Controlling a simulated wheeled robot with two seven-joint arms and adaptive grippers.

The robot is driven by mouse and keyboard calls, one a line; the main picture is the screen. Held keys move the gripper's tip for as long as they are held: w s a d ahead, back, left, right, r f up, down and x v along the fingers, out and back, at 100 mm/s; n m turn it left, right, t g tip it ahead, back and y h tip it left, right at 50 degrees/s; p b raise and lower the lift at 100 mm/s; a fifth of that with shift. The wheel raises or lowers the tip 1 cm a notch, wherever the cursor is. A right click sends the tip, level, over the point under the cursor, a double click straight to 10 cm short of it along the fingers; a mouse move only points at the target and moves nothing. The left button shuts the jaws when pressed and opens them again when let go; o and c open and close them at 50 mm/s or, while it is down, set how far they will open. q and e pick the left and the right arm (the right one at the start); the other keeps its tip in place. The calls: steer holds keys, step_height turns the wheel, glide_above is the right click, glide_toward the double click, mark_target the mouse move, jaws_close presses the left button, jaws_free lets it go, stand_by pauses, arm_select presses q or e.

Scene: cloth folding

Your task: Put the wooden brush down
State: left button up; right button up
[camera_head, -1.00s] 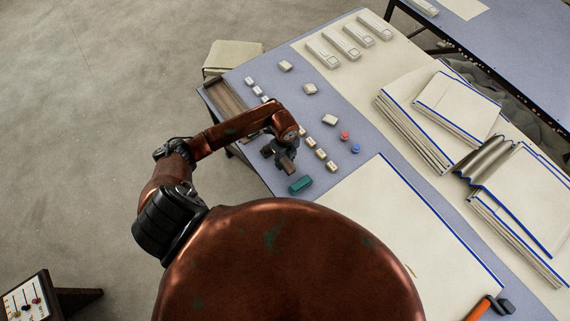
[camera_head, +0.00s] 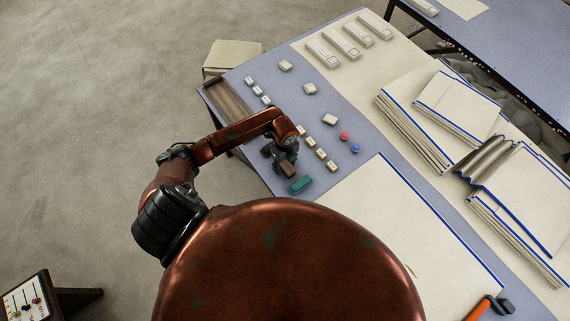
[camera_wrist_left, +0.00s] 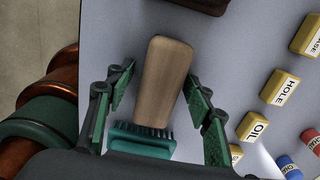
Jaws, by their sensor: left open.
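The wooden brush (camera_wrist_left: 162,85) shows in the left wrist view as a pale brown rounded block between my left gripper's fingers. My left gripper (camera_wrist_left: 158,82) is open, with a green-padded finger on each side of the brush and visible gaps. In the head view my left gripper (camera_head: 284,160) is low over the table's near left part, and the brush (camera_head: 288,170) shows just below it. The brush seems to lie on the table; its underside is hidden. My right gripper is not in view.
A teal block (camera_head: 301,185) with a toothed edge lies close beside the brush. Several labelled blocks (camera_head: 320,153), a red piece (camera_head: 344,135) and a blue piece (camera_head: 356,148) are nearby. A brown-bottomed tray (camera_head: 228,98) is at the table's left edge.

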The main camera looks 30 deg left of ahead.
mark_target(285, 163)
arm_select(q)
steer(key=shift+r, duration=0.15)
step_height(285, 163, up, 12)
stand_by(0.5)
